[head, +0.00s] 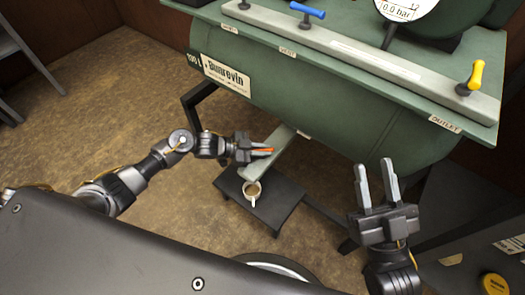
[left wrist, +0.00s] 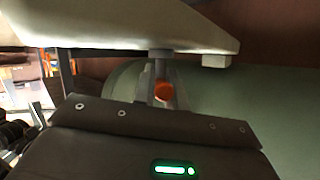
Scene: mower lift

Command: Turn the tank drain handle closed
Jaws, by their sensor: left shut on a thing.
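The tank drain handle (head: 263,150) is a small orange-red lever under the green tank (head: 300,100), by a pale bracket. My left gripper (head: 262,152) is at the handle with its fingers shut on it. In the left wrist view, the handle's orange-red round end (left wrist: 163,92) shows between the fingers, below a pale plate (left wrist: 130,25); the rest of it is hidden. My right gripper (head: 376,183) is open and empty, in front of the tank's right part, with its fingers pointing up.
Blue (head: 307,10) and yellow (head: 475,76) handles sit on the tank's top rail. A gauge (head: 405,6) is at the top. Open floor lies to the left.

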